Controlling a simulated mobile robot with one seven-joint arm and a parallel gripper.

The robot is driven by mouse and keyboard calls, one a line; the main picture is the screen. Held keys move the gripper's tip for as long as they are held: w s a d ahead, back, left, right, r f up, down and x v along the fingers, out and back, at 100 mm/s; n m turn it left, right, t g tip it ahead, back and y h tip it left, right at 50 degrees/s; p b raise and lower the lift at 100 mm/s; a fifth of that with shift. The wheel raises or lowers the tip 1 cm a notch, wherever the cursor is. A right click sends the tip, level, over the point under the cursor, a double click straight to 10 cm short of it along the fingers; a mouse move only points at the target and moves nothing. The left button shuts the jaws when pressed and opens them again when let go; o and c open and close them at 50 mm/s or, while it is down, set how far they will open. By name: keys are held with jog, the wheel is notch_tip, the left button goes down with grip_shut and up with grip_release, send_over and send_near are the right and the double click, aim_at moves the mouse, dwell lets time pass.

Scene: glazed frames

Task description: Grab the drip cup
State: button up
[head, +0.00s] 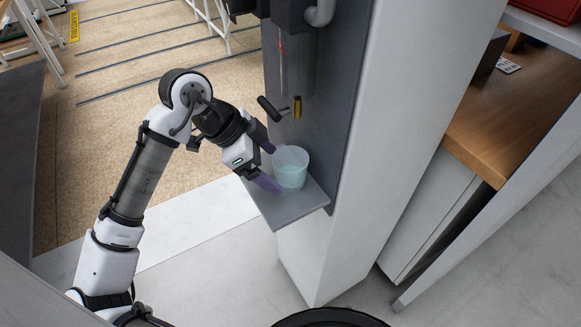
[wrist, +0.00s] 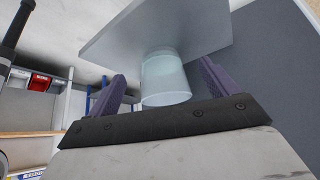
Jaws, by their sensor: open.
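The drip cup (head: 290,168) is a translucent pale cup with a light bluish tint inside. It stands upright on a small grey shelf (head: 287,211) fixed to a dark wall panel. My gripper (head: 268,166) is at the cup's left side in the head view, its purple fingers pointing toward it. In the wrist view the cup (wrist: 165,78) shows between the two spread fingers (wrist: 163,92). The gripper is open. I cannot tell whether either finger touches the cup.
A black handle (head: 269,108) and a yellow-tipped fitting (head: 297,107) stick out of the panel above the cup. A white pillar (head: 400,130) stands to the right, with a wooden counter (head: 520,110) beyond it. Open floor lies to the left.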

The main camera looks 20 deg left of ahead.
aim_at(291, 164)
jog(key=d, duration=0.1)
jog(key=w+d, duration=0.1)
jog(key=w+d+p, duration=0.1)
jog(key=shift+d, duration=0.3)
jog(key=shift+d+f, duration=0.15)
jog(key=shift+f, duration=0.35)
jog(key=c, duration=1.1)
jog(key=shift+o, duration=0.2)
jog(key=shift+w+b, duration=0.1)
jog(key=shift+b, duration=0.2)
